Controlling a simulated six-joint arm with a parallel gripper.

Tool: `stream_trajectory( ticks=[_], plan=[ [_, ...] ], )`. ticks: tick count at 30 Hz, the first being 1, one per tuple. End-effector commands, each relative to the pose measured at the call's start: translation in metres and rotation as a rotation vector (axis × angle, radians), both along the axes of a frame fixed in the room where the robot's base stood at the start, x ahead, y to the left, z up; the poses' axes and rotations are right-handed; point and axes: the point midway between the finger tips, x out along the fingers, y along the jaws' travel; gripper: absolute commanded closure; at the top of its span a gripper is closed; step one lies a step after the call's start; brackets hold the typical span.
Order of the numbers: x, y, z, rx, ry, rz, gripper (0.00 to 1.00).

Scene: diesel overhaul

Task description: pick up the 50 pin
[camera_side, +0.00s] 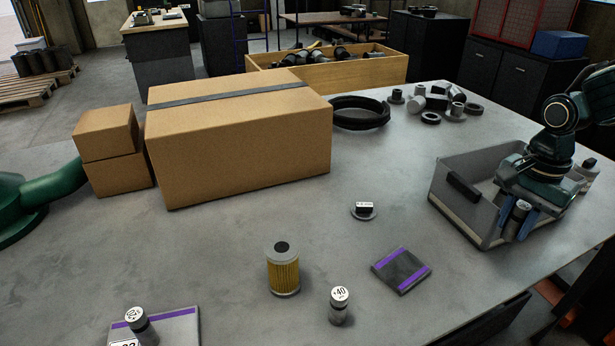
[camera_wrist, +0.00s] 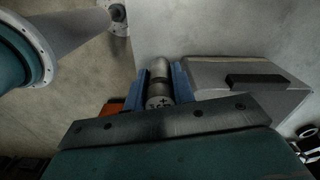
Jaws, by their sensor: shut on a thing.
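My gripper (camera_side: 519,222) has blue fingers and is at the near right end of the grey bin. It is shut on a metallic grey pin (camera_side: 516,217). The held pin also shows between the fingers in the wrist view (camera_wrist: 157,90), with dark marks on its end that I cannot read clearly as 50. Its height above the table is hard to tell. Another pin marked +40 (camera_side: 339,306) stands upright at the front of the table. A further pin (camera_side: 140,326) is at the lower left by a purple-striped plate, its number unclear.
The grey bin (camera_side: 462,222) stands beside my gripper; its wall also shows in the wrist view (camera_wrist: 240,72). Another cylinder (camera_side: 588,174) stands behind it. A yellow filter (camera_side: 283,270), a purple-striped pad (camera_side: 401,269) and a small labelled part (camera_side: 364,210) are on the table. A large carton (camera_side: 240,140) stands left.

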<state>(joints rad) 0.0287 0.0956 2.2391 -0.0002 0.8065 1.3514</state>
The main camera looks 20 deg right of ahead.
Motion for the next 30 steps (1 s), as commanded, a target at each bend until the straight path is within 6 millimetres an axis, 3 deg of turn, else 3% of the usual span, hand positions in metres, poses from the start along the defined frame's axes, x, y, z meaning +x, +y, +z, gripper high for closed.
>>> stream_trajectory(
  ticks=[6,13,21,30],
  plan=[
    [0.001,0.0,0.047,0.0,-0.006,0.0,1.0],
    [0.0,0.0,0.08,0.0,-0.003,0.0,1.0],
    [0.0,0.0,0.096,0.0,-0.001,0.0,1.0],
    [0.0,0.0,0.097,0.0,0.0,0.0,1.0]
  ],
)
